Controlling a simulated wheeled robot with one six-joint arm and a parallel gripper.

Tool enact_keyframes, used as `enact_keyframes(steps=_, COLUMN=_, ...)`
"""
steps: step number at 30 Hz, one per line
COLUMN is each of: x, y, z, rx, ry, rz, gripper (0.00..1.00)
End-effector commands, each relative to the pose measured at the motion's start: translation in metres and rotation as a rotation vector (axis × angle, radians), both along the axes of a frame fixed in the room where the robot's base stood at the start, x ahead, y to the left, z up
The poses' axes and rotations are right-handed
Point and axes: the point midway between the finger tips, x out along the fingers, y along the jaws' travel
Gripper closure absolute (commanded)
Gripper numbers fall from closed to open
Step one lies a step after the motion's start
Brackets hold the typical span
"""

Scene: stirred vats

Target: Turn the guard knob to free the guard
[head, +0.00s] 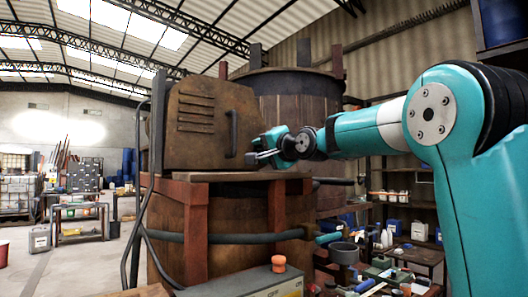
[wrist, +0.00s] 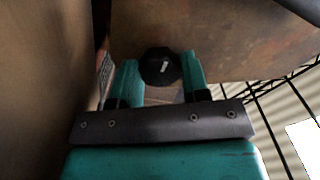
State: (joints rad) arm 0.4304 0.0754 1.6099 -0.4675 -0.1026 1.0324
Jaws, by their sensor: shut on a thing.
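The guard (head: 200,140) is a rusty brown metal cover with slots and a dark bar handle (head: 233,134), on top of the wooden vat. In the head view my gripper (head: 266,150) is at the guard's right side. In the wrist view the guard's brown metal face (wrist: 225,40) fills the top. The guard knob (wrist: 160,66) is black, with a short white mark on its front. My gripper's two teal fingers are on either side of it, shut on it. I cannot make out the knob in the head view.
A second wooden vat (head: 300,105) stands behind. A control box with an orange button (head: 278,263) is in the front. A cluttered bench (head: 410,254) is at the right, below my arm. Dark cables hang left of the guard. Open floor lies at the left.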

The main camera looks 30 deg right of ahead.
Motion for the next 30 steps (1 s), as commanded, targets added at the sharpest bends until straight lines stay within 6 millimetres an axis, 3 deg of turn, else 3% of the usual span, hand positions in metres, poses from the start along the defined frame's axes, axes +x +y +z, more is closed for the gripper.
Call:
enact_keyframes(steps=5, x=0.000, y=0.000, z=0.000, rx=-0.001, ry=0.001, rz=0.000, gripper=0.82)
enact_keyframes(steps=6, x=0.000, y=0.000, z=0.000, rx=0.000, ry=0.001, rz=0.000, gripper=0.53)
enact_keyframes(steps=9, x=0.000, y=0.000, z=0.000, rx=0.000, ry=0.001, rz=0.000, gripper=0.32)
enact_keyframes(steps=20, x=-0.005, y=-0.001, z=-0.001, rx=0.001, ry=0.000, rz=-0.001, gripper=0.32)
enact_keyframes(steps=26, x=-0.039, y=-0.003, z=-0.003, rx=-0.001, ry=-0.003, rz=-0.005, gripper=0.32)
enact_keyframes(steps=30, x=-0.076, y=-0.004, z=-0.004, rx=-0.002, ry=-0.002, rz=-0.007, gripper=0.32)
